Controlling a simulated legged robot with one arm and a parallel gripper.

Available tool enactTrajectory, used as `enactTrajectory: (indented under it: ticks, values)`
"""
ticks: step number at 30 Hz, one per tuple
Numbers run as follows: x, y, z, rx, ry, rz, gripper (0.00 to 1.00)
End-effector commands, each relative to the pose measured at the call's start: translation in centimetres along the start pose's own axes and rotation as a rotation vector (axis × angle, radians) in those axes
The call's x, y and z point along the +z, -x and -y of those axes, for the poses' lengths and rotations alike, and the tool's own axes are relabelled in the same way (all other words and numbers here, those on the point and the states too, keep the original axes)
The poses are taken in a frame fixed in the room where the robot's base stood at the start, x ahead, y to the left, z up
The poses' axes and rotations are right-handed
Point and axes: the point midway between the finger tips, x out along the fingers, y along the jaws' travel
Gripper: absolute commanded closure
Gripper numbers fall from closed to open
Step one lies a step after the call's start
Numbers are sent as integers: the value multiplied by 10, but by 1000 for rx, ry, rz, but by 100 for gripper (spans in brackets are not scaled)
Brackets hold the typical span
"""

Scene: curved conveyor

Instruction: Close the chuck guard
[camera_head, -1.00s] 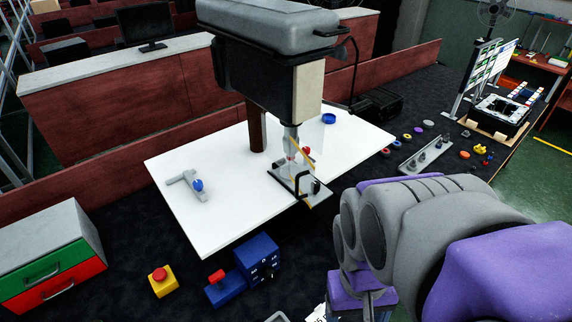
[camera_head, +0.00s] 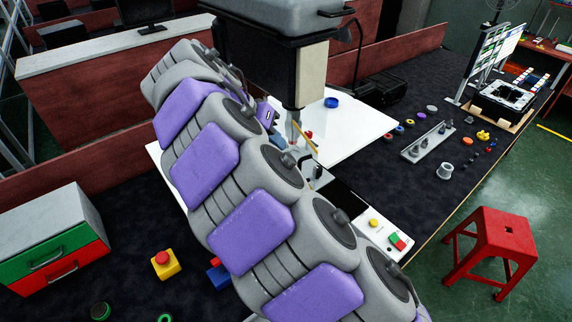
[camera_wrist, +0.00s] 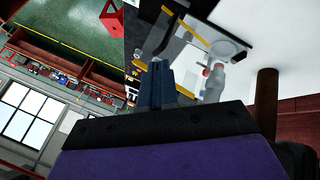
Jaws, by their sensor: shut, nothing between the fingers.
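The drill press (camera_head: 275,65) stands over a white table, with its grey chuck (camera_head: 294,128) hanging below the head. The chuck guard (camera_head: 305,138) is a see-through piece with a yellow edge beside the chuck; my arm and the machine hide much of it, so I cannot tell exactly how far it is swung. My gripper (camera_wrist: 158,68) is shut and empty, its blue-grey fingers pointing toward the chuck area. In the wrist view the chuck (camera_wrist: 214,80) with a red part is just right of my fingertips. I cannot tell whether the fingers touch the guard.
My arm covers much of the white table (camera_head: 350,125). A drawer cabinet (camera_head: 55,235) and a yellow box with a red button (camera_head: 165,264) are at left. A control panel (camera_head: 385,230) lies at right. A red stool (camera_head: 490,240) stands on the floor.

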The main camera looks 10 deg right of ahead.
Motion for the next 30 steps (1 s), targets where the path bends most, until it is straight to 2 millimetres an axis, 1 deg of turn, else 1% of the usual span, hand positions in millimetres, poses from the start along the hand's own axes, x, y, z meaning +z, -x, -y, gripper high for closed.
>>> enactTrajectory:
  ticks: [1,3,6,9,13,17,27,29,30]
  values:
    - [2,2,20,-7,16,-18,100]
    - [7,4,40,-14,28,-32,100]
    - [14,5,60,-21,41,-45,100]
    - [17,6,68,-28,46,-52,100]
    - [17,-2,70,-28,46,-52,100]
    - [16,-19,70,-28,45,-52,100]
    - [14,-88,73,-25,45,-49,100]
    - [13,-99,73,-25,45,-49,100]
    - [12,-98,68,-27,45,-54,100]
